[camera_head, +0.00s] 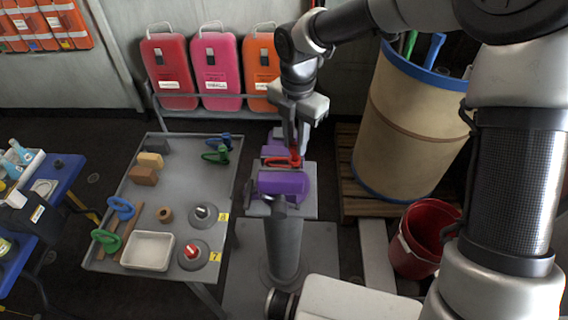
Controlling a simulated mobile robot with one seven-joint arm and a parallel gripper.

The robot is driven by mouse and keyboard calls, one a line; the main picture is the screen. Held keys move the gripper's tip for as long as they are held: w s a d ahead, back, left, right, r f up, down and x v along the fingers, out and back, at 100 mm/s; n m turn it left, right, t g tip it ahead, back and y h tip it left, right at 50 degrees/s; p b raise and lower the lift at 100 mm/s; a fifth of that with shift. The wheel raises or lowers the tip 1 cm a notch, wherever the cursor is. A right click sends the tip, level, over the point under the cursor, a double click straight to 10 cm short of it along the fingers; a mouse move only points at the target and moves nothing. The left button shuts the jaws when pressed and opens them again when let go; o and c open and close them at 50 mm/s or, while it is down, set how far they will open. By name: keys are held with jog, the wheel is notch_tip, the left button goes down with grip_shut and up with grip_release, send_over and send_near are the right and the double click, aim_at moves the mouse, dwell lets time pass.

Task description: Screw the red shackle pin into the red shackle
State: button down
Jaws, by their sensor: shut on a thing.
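The red shackle (281,162) lies at the purple-jawed vise, its loop toward the left of the picture. My gripper (295,149) points down over the right end of the shackle. It is shut on the red shackle pin (296,154), of which only a small red bit shows below the fingers. The pin is upright at the shackle's end. How far it sits in the shackle is too small to tell.
The purple vise (283,183) stands on a grey post. Left of it, a grey table (187,179) holds blue and green shackles, blocks, a white tray (147,251) and two round stands. A barrel (407,125) and a red bucket (414,240) stand to the right.

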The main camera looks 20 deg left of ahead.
jog(key=shift+f, duration=1.25)
dwell(2.8)
jog(key=m+b, duration=0.1)
jog(key=m, duration=0.4)
jog(key=shift+f, duration=0.15)
jog(key=m+b, duration=0.1)
jog(key=m, duration=0.3)
jog(key=shift+m, duration=0.4)
jog(key=shift+m+b, duration=0.4)
jog(key=shift+m, duration=0.3)
jog(key=m+b, duration=0.1)
jog(key=m, duration=0.6)
jog(key=shift+b, duration=0.3)
jog(key=shift+m, duration=0.6)
